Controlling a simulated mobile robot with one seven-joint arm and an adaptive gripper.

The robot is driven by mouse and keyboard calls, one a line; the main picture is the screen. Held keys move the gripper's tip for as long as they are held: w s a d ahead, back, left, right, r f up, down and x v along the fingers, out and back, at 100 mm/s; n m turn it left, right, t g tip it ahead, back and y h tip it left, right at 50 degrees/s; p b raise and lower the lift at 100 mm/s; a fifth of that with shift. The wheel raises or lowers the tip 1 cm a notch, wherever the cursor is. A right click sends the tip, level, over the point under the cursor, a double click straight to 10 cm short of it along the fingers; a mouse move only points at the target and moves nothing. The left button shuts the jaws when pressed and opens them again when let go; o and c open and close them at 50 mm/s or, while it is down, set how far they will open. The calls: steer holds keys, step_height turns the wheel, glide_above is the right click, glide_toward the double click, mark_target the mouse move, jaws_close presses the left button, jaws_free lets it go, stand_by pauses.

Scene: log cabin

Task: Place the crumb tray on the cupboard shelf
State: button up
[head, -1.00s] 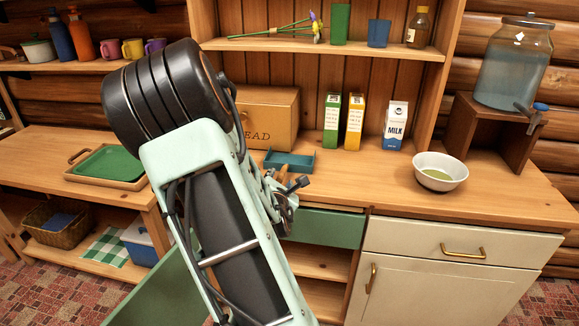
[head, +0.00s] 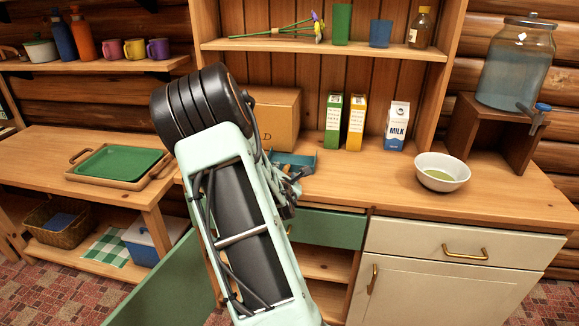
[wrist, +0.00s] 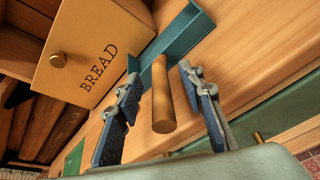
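The crumb tray is a shallow teal tray (head: 302,160) on the counter in front of the bread box, partly hidden by my arm in the head view. In the wrist view the tray (wrist: 192,38) has a round wooden handle (wrist: 162,100) pointing toward my gripper. My gripper (wrist: 158,82) is open, with one blue-padded finger on each side of the handle and visible gaps between. In the head view my gripper (head: 295,182) is largely hidden behind the arm. The cupboard shelf (head: 325,264) shows below the counter, beside an open green door (head: 160,285).
The bread box (head: 278,115) stands right behind the tray. Two cartons, a milk carton (head: 397,127) and a white bowl (head: 442,172) stand to the right on the counter. A green drawer front (head: 335,228) sits above the cupboard opening. A side table (head: 60,150) is at left.

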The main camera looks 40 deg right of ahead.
jaws_close()
